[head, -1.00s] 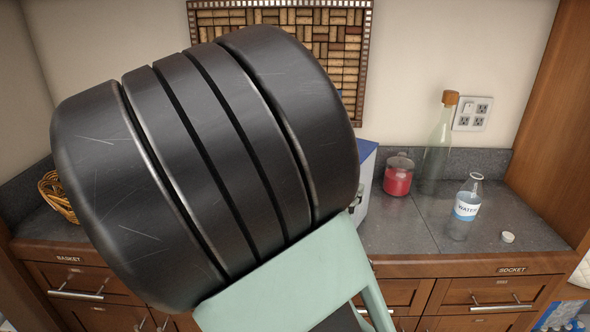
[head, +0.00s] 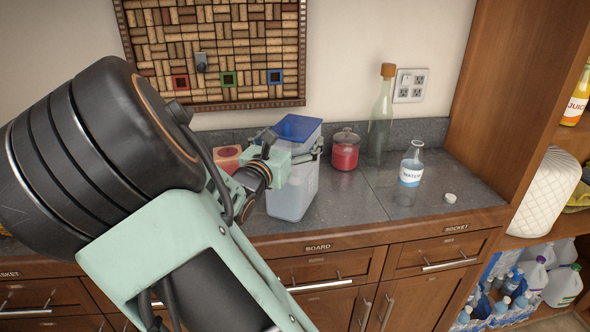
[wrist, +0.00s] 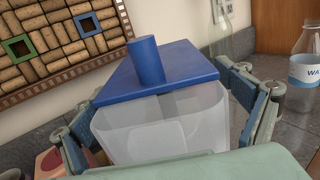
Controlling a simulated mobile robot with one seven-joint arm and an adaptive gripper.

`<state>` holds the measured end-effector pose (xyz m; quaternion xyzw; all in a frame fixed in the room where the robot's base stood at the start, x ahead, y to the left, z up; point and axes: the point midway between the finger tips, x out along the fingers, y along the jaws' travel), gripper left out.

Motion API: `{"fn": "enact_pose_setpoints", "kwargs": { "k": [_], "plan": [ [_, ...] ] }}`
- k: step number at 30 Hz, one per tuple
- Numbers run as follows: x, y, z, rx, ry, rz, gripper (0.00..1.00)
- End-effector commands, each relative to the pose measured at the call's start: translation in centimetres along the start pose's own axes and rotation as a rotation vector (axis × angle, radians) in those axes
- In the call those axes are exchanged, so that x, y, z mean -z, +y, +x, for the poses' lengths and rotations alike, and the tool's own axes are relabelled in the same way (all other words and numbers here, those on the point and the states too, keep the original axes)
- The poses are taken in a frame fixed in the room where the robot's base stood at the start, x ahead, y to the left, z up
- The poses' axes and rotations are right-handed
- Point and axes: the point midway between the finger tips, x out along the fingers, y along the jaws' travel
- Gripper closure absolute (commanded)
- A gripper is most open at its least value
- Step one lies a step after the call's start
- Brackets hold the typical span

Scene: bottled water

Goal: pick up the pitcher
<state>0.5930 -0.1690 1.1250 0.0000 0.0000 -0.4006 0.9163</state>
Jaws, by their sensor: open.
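The pitcher (head: 292,190) is a tall clear container with a flat blue lid, standing upright on the grey counter. In the wrist view the pitcher (wrist: 160,125) fills the middle, its blue lid and round blue knob facing me. My gripper (head: 292,158) is at the upper part of the pitcher in the head view. In the wrist view my gripper (wrist: 165,125) is open, with one finger on each side of the pitcher. The left finger looks close to the wall; I cannot tell whether either finger touches it. The pitcher's lower part is hidden in the wrist view.
A red-filled jar (head: 345,152) stands right of the pitcher, with a tall corked bottle (head: 380,125) behind. A labelled water bottle (head: 411,175) and a small white cap (head: 450,198) are further right. A reddish box (head: 228,158) is close on the left.

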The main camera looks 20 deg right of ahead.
Motion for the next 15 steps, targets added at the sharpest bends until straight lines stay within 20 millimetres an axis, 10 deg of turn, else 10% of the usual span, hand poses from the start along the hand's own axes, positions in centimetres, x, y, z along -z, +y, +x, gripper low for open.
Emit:
{"fn": "enact_pose_setpoints", "kwargs": {
  "k": [4,15],
  "plan": [
    [-0.02,0.01,-0.03,0.0,0.0,0.0,0.07],
    [-0.03,0.01,-0.05,0.0,0.0,0.001,0.48]
  ]
}}
